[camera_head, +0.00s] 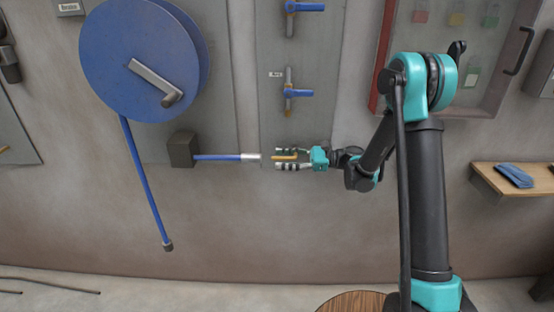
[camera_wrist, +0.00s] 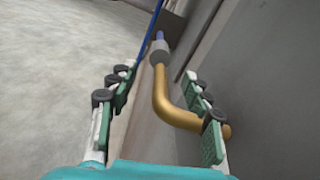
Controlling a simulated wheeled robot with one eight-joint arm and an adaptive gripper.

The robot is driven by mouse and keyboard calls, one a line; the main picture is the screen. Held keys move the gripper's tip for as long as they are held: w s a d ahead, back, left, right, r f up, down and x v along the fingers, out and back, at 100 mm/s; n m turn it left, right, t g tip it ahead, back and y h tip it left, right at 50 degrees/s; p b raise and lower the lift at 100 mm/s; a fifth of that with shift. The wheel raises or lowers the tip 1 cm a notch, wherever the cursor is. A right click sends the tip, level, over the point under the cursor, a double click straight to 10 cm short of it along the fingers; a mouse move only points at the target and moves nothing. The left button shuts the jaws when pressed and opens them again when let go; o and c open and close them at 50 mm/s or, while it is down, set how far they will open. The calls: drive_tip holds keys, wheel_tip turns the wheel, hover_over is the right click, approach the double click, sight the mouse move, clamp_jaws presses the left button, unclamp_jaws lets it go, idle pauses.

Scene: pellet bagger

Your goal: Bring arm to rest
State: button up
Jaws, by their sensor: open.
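My arm stretches leftward across the right half of the head view. My gripper (camera_head: 277,158) is at its end, close to the wall panel and just right of a blue lever (camera_head: 218,157) with a pale sleeve at its tip. In the wrist view my gripper (camera_wrist: 155,118) is open. A bent brass-coloured rod (camera_wrist: 162,95) runs between its fingers, its end near the right-hand fingers. Whether the rod touches those fingers I cannot tell. The rod joins the grey sleeve of the blue lever.
A large blue disc (camera_head: 140,60) with a grey handle is upper left, a blue bar (camera_head: 146,185) hanging below it. Two blue-handled valves (camera_head: 298,93) sit above my gripper. A red-framed cabinet (camera_head: 489,98) and a wooden shelf (camera_head: 483,178) are right. The wall below is bare.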

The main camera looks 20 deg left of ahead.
drive_tip(key=s+d+f+n+t+h, duration=0.3)
drive_tip(key=s+d+n+h, duration=0.1)
drive_tip(key=d, duration=0.8)
drive_tip(key=s+d+f+n+t+h, duration=0.2)
drive_tip(key=s+d+h, duration=0.5)
drive_tip(key=d, duration=0.6)
drive_tip(key=s+d+f+n+t+h, duration=0.3)
drive_tip(key=s+d+f+n+h, duration=0.2)
drive_tip(key=s+d, duration=0.4)
drive_tip(key=d+n+h, duration=0.1)
drive_tip(key=d, duration=0.2)
drive_tip(key=shift+s+d+n+t, duration=0.25)
drive_tip(key=shift+d+n+t, duration=0.05)
drive_tip(key=shift+d+n, duration=0.1)
drive_tip(key=shift+d, duration=0.1)
drive_tip(key=shift+c, duration=0.4)
